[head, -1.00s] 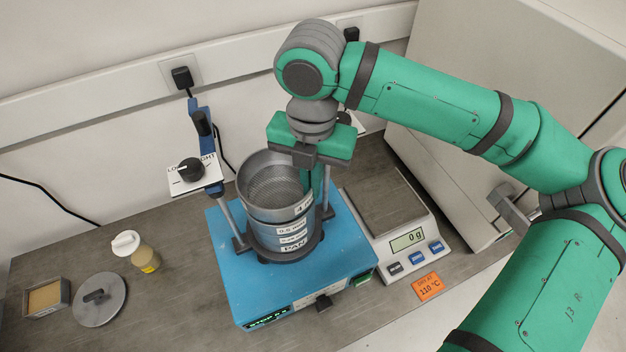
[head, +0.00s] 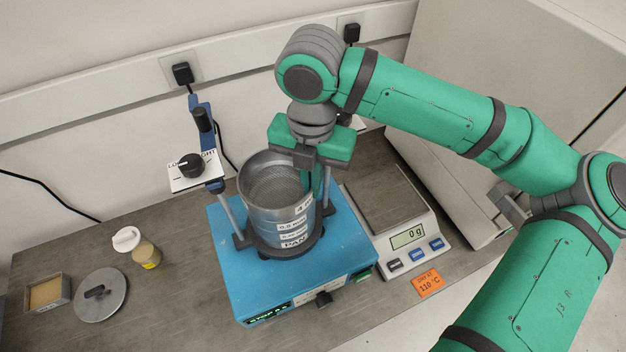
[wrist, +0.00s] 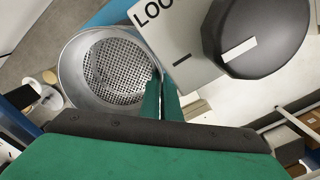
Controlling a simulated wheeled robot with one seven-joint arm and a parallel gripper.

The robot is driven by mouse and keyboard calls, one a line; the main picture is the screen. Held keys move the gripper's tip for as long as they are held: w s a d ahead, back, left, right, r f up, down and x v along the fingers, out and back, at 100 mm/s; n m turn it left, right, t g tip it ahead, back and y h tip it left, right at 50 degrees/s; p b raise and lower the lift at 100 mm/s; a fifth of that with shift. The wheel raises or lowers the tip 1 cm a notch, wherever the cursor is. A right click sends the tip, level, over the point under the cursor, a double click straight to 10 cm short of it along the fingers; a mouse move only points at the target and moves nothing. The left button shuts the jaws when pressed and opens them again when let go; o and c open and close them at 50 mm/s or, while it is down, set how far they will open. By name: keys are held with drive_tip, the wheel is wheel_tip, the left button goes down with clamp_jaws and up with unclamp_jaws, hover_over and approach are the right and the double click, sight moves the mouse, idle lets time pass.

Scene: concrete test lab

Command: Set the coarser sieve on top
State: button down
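The coarser sieve (head: 268,207), a metal ring with a wide mesh and a label starting with "4", sits upright at the top of the sieve stack. Under it are the sieve labelled about 0.5 mm (head: 272,225), another labelled ring and the pan (head: 275,241). No gap shows between the rings from here. My gripper (head: 318,188) is at the right side of the top sieve, its fingers close together on the wall. In the wrist view the mesh (wrist: 118,72) lies left of the fingers (wrist: 161,95). The far finger's contact is partly hidden.
The stack stands on a blue shaker (head: 235,290) between two upright rods. A clamp bar with a black knob (head: 191,165) is swung left. A balance (head: 408,238) reads 0 g at right.

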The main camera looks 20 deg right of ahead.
drive_tip(key=shift+w+f, duration=0.1)
drive_tip(key=shift+f, duration=0.05)
idle(0.4)
drive_tip(key=c, duration=1.9)
unclamp_jaws()
drive_tip(key=shift+w, duration=0.1)
drive_tip(key=shift+s+d, duration=0.2)
drive_tip(key=shift+d, duration=0.1)
drive_tip(key=shift+a, duration=0.3)
drive_tip(key=shift+a+r, duration=0.1)
drive_tip(key=shift+r, duration=2.4)
drive_tip(key=shift+w, duration=0.1)
